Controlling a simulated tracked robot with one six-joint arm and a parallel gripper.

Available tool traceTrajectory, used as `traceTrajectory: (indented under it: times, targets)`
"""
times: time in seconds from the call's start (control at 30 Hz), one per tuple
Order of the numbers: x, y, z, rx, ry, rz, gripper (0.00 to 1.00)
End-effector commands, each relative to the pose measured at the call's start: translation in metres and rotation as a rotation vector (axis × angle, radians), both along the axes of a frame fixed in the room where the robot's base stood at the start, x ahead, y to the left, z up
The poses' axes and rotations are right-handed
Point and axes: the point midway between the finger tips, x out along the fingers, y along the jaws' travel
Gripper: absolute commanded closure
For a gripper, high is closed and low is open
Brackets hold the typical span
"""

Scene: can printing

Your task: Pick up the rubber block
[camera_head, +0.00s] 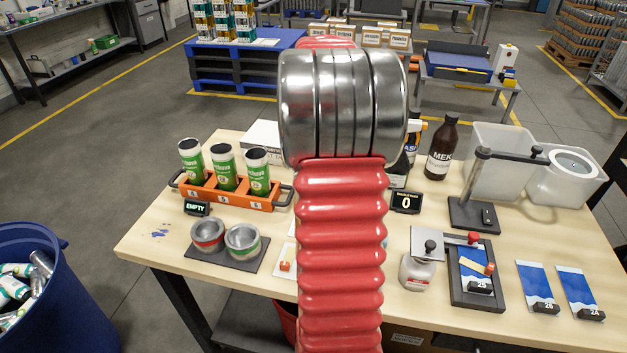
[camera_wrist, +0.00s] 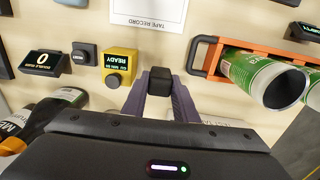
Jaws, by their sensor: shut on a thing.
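In the wrist view, a small black block (camera_wrist: 160,75), which looks like the rubber block, sits between the tips of the two purple fingers of my gripper (camera_wrist: 161,86). The fingers are shut on it. How far the block is above the table, I cannot tell. In the head view, my red ribbed arm covers the middle of the table, and the gripper and block are hidden behind it.
In the wrist view, a yellow box (camera_wrist: 119,71) reading READY is left of the block. An orange rack (camera_wrist: 205,60) with green cans is on the right. A TAPE RECORD sheet (camera_wrist: 150,12) lies beyond. In the head view, a dark bottle (camera_head: 441,150) stands right of my arm.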

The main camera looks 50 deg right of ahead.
Motion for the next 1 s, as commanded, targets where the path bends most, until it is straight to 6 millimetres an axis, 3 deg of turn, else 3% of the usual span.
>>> traceTrajectory:
  times: [0.1,0.27,1.0]
  targets:
    - [0.000,0.000,0.018,-0.001,-0.002,0.000,0.96]
    - [0.000,0.000,0.029,0.000,0.000,0.000,0.96]
    - [0.000,0.000,0.030,0.001,0.000,0.000,0.96]
